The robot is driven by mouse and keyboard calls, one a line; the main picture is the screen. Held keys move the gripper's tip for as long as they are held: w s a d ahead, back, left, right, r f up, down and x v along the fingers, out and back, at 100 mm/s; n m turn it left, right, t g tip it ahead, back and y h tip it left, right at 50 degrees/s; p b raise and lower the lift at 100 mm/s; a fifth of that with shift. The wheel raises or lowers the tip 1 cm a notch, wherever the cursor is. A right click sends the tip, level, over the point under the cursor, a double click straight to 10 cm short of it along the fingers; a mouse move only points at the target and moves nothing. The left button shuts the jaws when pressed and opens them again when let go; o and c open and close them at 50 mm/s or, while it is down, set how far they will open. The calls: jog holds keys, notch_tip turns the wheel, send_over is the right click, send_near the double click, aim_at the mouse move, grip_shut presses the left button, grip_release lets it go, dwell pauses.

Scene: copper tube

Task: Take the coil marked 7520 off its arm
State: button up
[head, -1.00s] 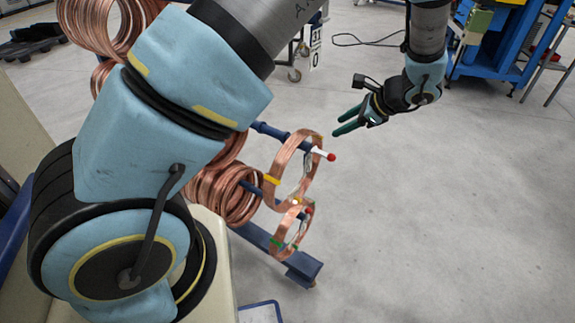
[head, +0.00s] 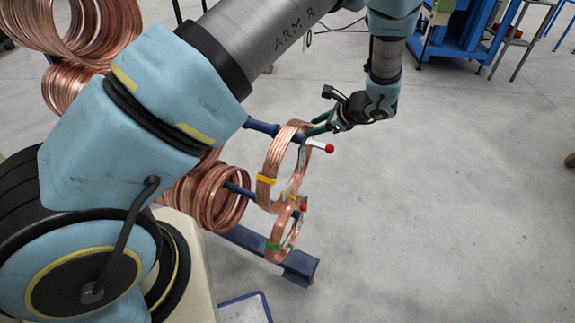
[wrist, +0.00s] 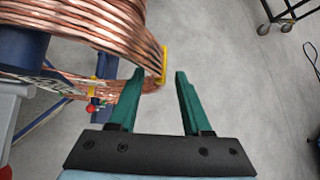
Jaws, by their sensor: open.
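A copper coil with yellow tape (head: 268,165) hangs on the upper blue arm (head: 262,127) of a rack; the arm ends in a white piece with a red knob (head: 329,148). A smaller coil with green tape (head: 277,243) hangs on a lower arm. Pale tags show on the coils, but I cannot read 7520 on any. My gripper (head: 318,122) is open behind the top of the upper coil. In the wrist view, the open green fingers (wrist: 160,78) are at a coil's edge (wrist: 90,22) near its yellow tape; copper shows between the fingertips. I cannot tell whether they touch.
More copper coils (head: 205,200) hang further in on the rack, and large ones (head: 85,30) at upper left. The rack's blue foot (head: 300,266) is on the floor. A blue workbench (head: 465,35) stands far back. Floor at right is clear.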

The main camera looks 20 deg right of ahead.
aim_at(305, 130)
jog(key=shift+d+p+x, duration=0.2)
jog(key=shift+p+x, duration=1)
jog(key=shift+x, duration=1.45)
jog(key=shift+f, duration=0.1)
jog(key=shift+c, duration=0.4)
grip_shut()
